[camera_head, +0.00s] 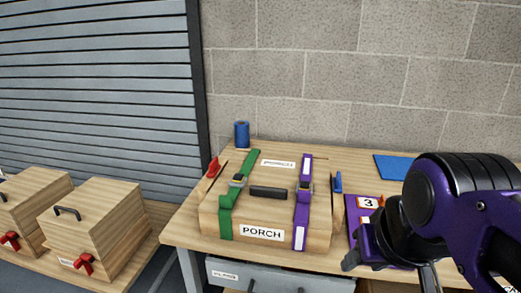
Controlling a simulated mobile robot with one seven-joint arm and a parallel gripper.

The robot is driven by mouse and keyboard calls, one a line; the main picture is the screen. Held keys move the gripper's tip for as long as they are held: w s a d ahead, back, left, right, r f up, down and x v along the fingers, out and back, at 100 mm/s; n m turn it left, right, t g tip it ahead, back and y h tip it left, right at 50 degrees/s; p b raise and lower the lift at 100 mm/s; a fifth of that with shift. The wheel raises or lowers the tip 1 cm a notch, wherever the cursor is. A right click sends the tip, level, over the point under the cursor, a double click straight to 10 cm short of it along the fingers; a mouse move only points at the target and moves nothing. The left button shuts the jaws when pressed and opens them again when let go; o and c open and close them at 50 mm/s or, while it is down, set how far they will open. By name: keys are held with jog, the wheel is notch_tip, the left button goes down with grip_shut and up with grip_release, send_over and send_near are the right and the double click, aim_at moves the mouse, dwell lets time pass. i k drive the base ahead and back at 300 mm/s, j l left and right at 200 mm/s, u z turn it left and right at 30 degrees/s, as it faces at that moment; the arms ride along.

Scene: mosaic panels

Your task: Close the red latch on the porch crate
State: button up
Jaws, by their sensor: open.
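The porch crate (268,216) is a wooden box with a "PORCH" label on its front, standing on the wooden table. The red latch (213,168) is a small red handle at the crate's left side, sticking up near the lid edge. Its lower part is hard to make out. A blue latch (337,182) sits at the right side. A green strap (226,215) and a purple strap (301,222) cross the lid. My gripper (390,265) is open at the lower right, apart from the crate and far from the red latch. My arm hides part of the table's right side.
A blue cylinder (242,134) stands behind the crate. A blue mat (392,167) and a purple panel marked 3 (368,202) lie to the right. Two other wooden crates with red latches, including the nearer one (98,215), stand lower at the left. A block wall (350,80) rises behind.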

aim_at(214, 167)
jog(key=j+z, duration=0.25)
jog(key=j, duration=0.15)
jog(key=i+j+z, duration=0.1)
jog(key=j+z, duration=0.15)
jog(key=j, duration=0.15)
jog(key=j+z, duration=0.15)
jog(key=j, duration=0.65)
